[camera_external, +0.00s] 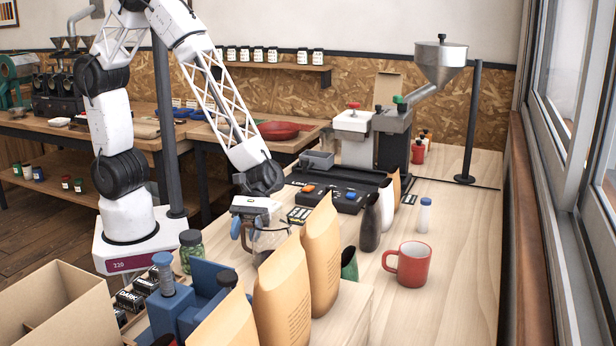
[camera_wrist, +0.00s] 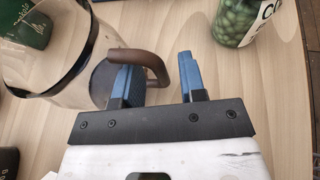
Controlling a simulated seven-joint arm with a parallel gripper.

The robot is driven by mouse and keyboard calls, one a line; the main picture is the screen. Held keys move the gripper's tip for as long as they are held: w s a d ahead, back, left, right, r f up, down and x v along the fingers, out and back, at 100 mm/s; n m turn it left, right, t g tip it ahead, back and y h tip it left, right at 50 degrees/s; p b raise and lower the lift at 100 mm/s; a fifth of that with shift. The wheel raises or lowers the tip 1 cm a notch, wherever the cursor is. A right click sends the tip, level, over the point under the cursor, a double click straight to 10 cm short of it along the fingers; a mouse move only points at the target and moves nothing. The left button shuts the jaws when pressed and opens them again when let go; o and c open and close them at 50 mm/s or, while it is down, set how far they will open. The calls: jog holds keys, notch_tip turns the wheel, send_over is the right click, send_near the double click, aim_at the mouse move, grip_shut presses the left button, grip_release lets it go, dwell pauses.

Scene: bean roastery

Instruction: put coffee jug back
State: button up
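The coffee jug (camera_external: 270,240) is clear glass with a dark base and stands on the wooden table, partly hidden by tall tan bags in the external view. In the wrist view the jug (camera_wrist: 60,60) is at the upper left, with its brown handle (camera_wrist: 152,62) pointing right. My gripper (camera_external: 245,228) is low beside the jug. In the wrist view my gripper (camera_wrist: 157,63) is open, with blue fingers. The left finger overlaps the handle's loop and the handle's outer part lies between the fingers. I cannot tell whether either finger touches it.
A jar of green beans (camera_external: 191,248) stands left of my gripper; it also shows in the wrist view (camera_wrist: 240,18). Tan bags (camera_external: 320,255) crowd the near side. A red mug (camera_external: 409,264) stands right. A black unit with coloured buttons (camera_external: 345,196) is behind.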

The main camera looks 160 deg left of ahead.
jog(key=shift+v, duration=3.4)
jog(key=s+d+r+m+g, duration=0.1)
jog(key=d+r+m+g, duration=0.2)
jog(key=d+m, duration=0.35)
jog(key=s+d+r+m+g, duration=0.2)
jog(key=d+r+m, duration=0.15)
jog(key=d, duration=0.55)
jog(key=s+d+r+m+g, duration=0.1)
jog(key=d+r+m+g, duration=0.25)
jog(key=d, duration=0.35)
jog(key=s+d+r+m+y, duration=0.3)
jog(key=s+d+m, duration=0.3)
jog(key=s+m, duration=0.2)
jog(key=s+d+r+m+y, duration=0.4)
jog(key=s+d+r+m, duration=0.1)
jog(key=s+m, duration=0.3)
jog(key=shift+d+r, duration=0.25)
jog(key=shift+d, duration=0.25)
